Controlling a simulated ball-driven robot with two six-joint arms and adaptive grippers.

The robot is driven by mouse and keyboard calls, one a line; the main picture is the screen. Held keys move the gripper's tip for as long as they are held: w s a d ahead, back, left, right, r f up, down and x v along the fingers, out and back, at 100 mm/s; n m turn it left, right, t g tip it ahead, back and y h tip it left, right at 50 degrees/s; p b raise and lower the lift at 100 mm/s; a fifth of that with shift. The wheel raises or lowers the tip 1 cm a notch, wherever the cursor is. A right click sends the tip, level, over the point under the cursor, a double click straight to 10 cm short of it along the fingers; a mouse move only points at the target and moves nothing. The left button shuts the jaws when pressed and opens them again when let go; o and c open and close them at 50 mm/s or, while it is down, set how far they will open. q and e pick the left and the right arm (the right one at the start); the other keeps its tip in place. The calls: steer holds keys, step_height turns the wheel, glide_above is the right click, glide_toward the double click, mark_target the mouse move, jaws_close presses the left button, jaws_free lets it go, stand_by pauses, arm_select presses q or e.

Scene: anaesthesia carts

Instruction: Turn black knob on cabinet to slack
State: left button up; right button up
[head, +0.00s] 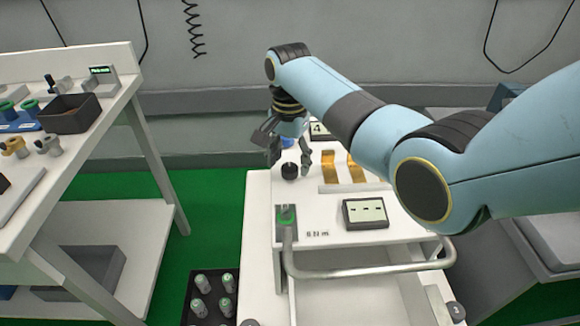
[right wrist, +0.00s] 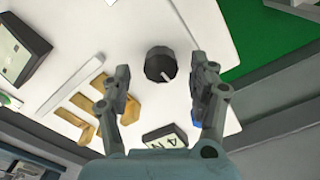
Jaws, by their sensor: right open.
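The black knob (head: 290,171) stands on the white top of the cabinet (head: 262,215), near its left edge. In the right wrist view the knob (right wrist: 160,64) is round and dark with a light pointer line. My right gripper (head: 290,152) is above and just behind the knob in the head view. In the right wrist view its two fingers (right wrist: 166,82) are spread apart, with the knob between and slightly beyond the fingertips. I see no contact with the knob. My left gripper is not in view.
Gold brackets (head: 343,167) and a small display (head: 365,213) sit right of the knob. A number sign (head: 318,130) stands behind. A metal handle (head: 370,270) runs along the cabinet's front. A white bench (head: 95,130) with fittings is at left; green floor lies between.

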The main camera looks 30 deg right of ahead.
steer(key=shift+f, duration=0.85)
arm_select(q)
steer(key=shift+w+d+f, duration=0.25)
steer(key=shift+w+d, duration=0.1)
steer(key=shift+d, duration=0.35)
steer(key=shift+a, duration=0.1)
arm_select(e)
steer(key=shift+a, duration=0.1)
steer(key=c, duration=1.1)
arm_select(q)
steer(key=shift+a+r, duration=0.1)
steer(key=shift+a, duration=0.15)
arm_select(e)
steer(key=shift+c, duration=0.3)
